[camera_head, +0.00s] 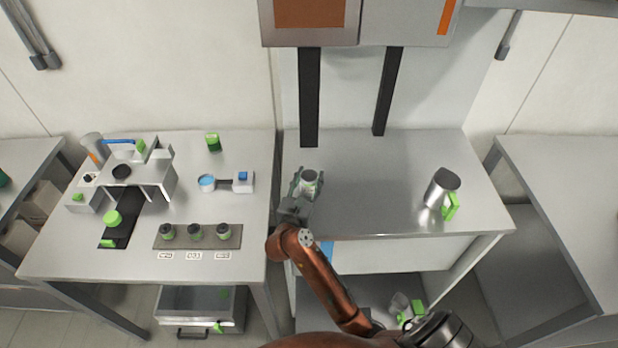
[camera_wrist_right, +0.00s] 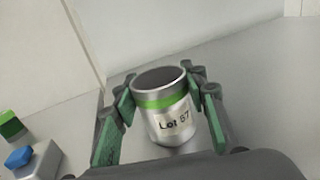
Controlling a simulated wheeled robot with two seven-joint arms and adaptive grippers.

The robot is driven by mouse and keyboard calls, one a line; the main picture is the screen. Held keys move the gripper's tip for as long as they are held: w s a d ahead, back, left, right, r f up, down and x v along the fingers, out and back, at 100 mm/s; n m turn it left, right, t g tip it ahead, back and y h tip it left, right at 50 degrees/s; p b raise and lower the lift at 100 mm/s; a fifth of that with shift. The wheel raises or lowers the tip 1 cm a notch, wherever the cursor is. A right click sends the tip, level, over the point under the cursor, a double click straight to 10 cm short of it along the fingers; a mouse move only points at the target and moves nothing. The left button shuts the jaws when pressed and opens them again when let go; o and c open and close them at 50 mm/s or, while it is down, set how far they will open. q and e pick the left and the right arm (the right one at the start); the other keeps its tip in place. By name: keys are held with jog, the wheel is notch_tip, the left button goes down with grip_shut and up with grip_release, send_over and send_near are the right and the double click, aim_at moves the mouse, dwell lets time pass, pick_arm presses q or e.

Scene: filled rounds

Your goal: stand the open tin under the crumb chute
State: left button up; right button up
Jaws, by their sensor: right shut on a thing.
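The open tin (camera_head: 309,180) is a silver can with a green band and a white label starting "Lot". It also shows in the wrist view (camera_wrist_right: 163,105), upright with its dark open mouth up. My right gripper (camera_head: 306,184) is shut on its sides, over the left end of the middle metal table. I cannot tell whether the tin's base touches the tabletop. Behind it, two dark vertical channels, left (camera_head: 309,100) and right (camera_head: 387,92), come down from a wall-mounted grey unit. Neither is marked, so I cannot tell which is the crumb chute. My left gripper is not in view.
A steel jug with a green handle (camera_head: 442,188) stands at the middle table's right. The left table holds a grey stand (camera_head: 153,172), a blue-topped cup (camera_head: 207,183), a green block (camera_head: 213,143) and a tray of small jars (camera_head: 180,243). The middle tabletop's centre is clear.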

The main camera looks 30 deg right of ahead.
jog(key=shift+f, duration=0.15)
jog(key=o, duration=1.2)
jog(key=shift+c, duration=0.2)
jog(key=shift+r, duration=0.25)
jog(key=v, duration=0.7)
jog(key=shift+s+a, duration=0.2)
